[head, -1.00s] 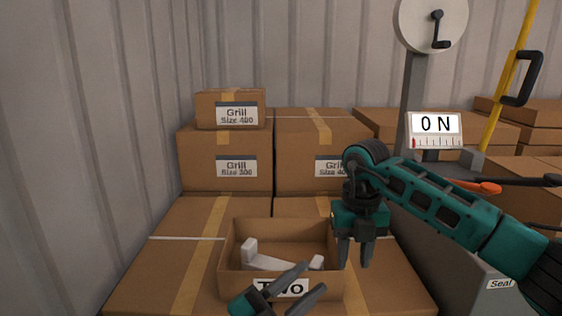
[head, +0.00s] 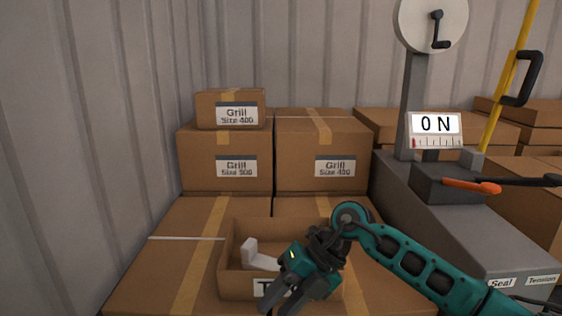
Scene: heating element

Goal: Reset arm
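My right gripper (head: 279,301) is in the head view at lower centre, on a teal arm coming in from the right. Its two dark fingers point down and left and stand apart, with nothing seen between them. It is in front of an open cardboard box (head: 229,278) and covers most of the box's label and right part. A white piece (head: 252,253) lies inside the box, its right end hidden behind the gripper. My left gripper is not in view.
Closed cardboard boxes (head: 227,160) labelled Grill stand stacked behind. A grey machine (head: 440,220) with a "0 N" display (head: 435,125), an orange-handled lever (head: 471,186) and a yellow lever (head: 509,85) stands at right. A corrugated wall (head: 80,130) is at left.

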